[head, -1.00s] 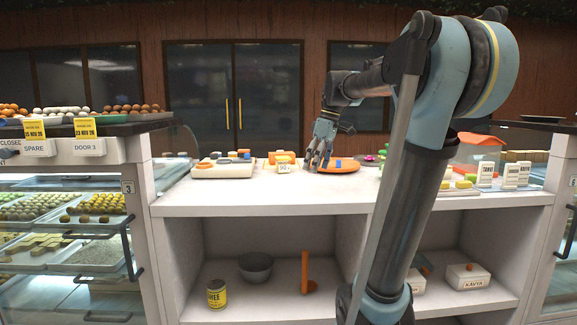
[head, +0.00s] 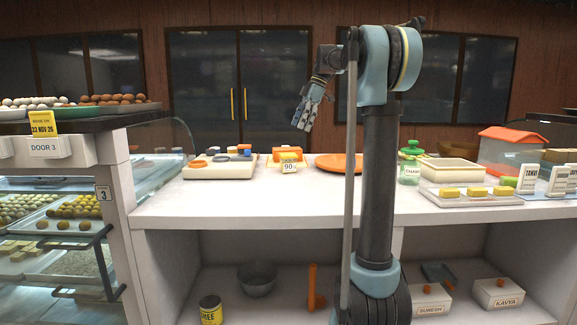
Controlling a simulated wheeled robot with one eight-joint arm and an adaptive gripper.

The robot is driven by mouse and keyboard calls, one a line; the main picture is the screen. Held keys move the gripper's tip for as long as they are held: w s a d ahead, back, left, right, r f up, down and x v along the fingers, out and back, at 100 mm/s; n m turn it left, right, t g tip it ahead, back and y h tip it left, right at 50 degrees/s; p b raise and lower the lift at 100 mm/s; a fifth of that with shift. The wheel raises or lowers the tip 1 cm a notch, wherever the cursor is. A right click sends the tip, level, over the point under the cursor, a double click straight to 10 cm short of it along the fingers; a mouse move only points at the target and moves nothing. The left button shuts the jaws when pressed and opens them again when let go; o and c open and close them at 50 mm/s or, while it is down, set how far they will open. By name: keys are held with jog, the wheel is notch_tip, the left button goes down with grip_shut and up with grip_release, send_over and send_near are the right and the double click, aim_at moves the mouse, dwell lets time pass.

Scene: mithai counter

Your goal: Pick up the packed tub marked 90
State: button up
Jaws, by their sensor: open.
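The tub marked 90 (head: 289,168) stands on the white counter, left of the orange plate (head: 337,163). It has an orange upper part and a pale front label reading 90, and a yellow piece shows at its base. My gripper (head: 304,117) hangs in the air above the counter, a little right of the tub and well above it. Its fingers point down and slightly left, and it is open with nothing in it. A clear gap shows between the fingers and the tub.
A cream tray (head: 221,167) with small coloured pieces lies left of the tub. Right of my arm stand a green-lidded jar (head: 411,170), a cream bin (head: 450,172) and yellow blocks on a board (head: 476,203). The counter front (head: 260,204) is clear.

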aim_at(289, 154)
jog(key=x, duration=0.8)
jog(key=shift+d+f, duration=0.1)
jog(key=shift+f, duration=0.3)
jog(key=shift+x, duration=2.7)
jog(key=shift+c, duration=0.5)
jog(key=c, duration=1.1)
